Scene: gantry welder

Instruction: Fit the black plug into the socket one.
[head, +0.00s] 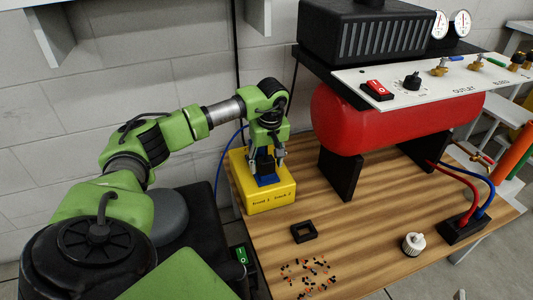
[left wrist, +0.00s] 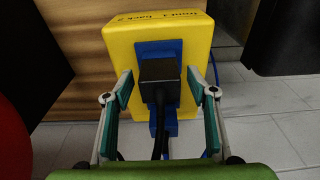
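The yellow box (head: 268,199) stands at the table's left back edge, labelled with front 1 and back 2; it also shows in the left wrist view (left wrist: 118,50). A blue socket piece (head: 266,181) is on its top, and blue shows around the plug in the left wrist view (left wrist: 158,47). The black plug (left wrist: 157,76) sits at the blue socket, its cable running toward my wrist. I cannot tell how deep it sits. My left gripper (head: 267,162) points down over the box; its fingers (left wrist: 160,100) are spread either side of the plug with gaps. My right gripper is not in view.
A red tank (head: 385,122) with a control panel (head: 440,80) stands on the table to the right. A black square frame (head: 304,232), scattered small parts (head: 308,275) and a white knobbed piece (head: 413,243) lie in front. Bare wood surrounds them.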

